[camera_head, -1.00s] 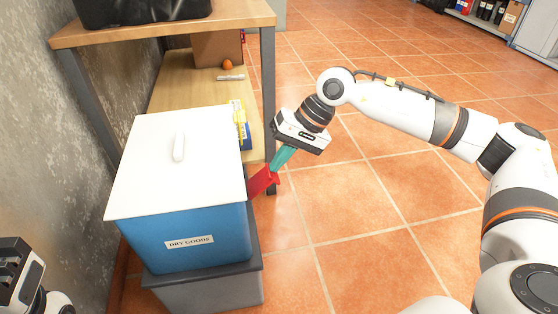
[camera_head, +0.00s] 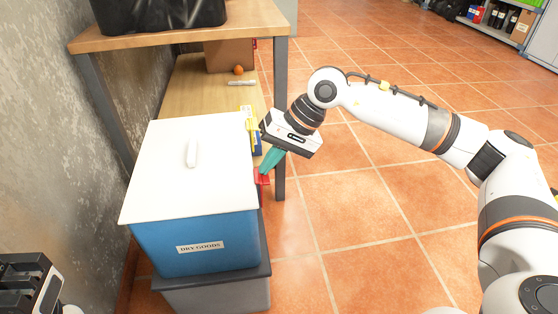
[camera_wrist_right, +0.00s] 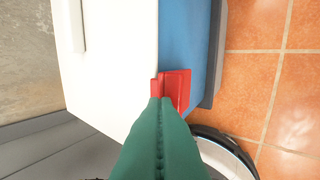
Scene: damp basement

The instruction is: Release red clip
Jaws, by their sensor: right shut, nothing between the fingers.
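The red clip (camera_head: 262,178) is on the right side of the blue DRY GOODS box (camera_head: 196,244), just below the edge of its white lid (camera_head: 160,185). My right gripper (camera_head: 266,169) has teal fingers that are shut with nothing between them. Its tips are at the clip and partly cover it in the head view. In the right wrist view the clip (camera_wrist_right: 177,88) lies against the blue side wall, right at the fingertips; I cannot tell whether they touch. Part of my left gripper (camera_head: 28,285) shows at the bottom left, away from the box.
The blue box stands on a grey bin (camera_head: 218,294). A wooden shelf table (camera_head: 180,36) stands behind it, with a leg (camera_head: 280,120) close to my right gripper. A yellow and blue item (camera_head: 249,125) lies on its lower shelf. Tiled floor (camera_head: 350,230) is open at right.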

